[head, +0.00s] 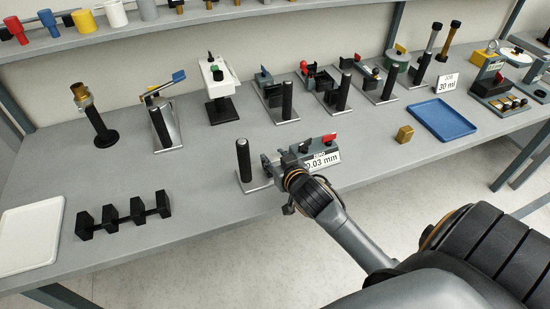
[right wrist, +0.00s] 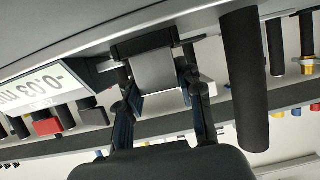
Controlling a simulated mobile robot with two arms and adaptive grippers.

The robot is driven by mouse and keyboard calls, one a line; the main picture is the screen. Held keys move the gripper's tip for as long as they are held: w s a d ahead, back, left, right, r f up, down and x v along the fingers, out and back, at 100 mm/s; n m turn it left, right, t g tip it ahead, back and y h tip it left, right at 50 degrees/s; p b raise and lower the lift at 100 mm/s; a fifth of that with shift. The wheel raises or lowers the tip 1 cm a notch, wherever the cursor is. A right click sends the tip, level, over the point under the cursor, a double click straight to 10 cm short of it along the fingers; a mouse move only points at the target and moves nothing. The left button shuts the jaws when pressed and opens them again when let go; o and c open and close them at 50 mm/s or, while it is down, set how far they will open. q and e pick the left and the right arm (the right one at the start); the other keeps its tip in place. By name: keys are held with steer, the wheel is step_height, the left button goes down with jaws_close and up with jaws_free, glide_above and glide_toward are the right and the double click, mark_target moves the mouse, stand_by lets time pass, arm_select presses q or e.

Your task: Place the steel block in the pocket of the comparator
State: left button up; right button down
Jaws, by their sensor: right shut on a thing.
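The comparator stands at the front middle of the bench, with a black post (head: 243,160), a grey base and a white display (head: 322,160) showing about 0.03 mm. The display also appears in the right wrist view (right wrist: 42,84), along with the black post (right wrist: 243,80). My right gripper (head: 273,163) is at the comparator, between post and display. In the right wrist view its two fingers (right wrist: 164,95) are shut on the grey steel block (right wrist: 155,70). The block is up against a dark part of the comparator (right wrist: 145,44); I cannot tell whether it is seated in the pocket. My left gripper is not in view.
A brass block (head: 405,134) lies near a blue tray (head: 442,118) on the right. A black rack (head: 123,215) and white tray (head: 30,237) are on the left. Several instruments with black posts line the back.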

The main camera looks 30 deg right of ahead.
steer(key=c, duration=1.3)
jaws_free()
steer(key=shift+f, duration=0.15)
steer(key=o, duration=0.4)
steer(key=shift+o, duration=0.2)
steer(key=shift+s+r, duration=0.2)
steer(key=shift+r, duration=0.05)
steer(key=v, duration=1.1)
steer(key=shift+s+r+b, duration=0.2)
steer(key=shift+s+b, duration=0.1)
steer(key=shift+b, duration=0.15)
steer(key=shift+a, duration=0.15)
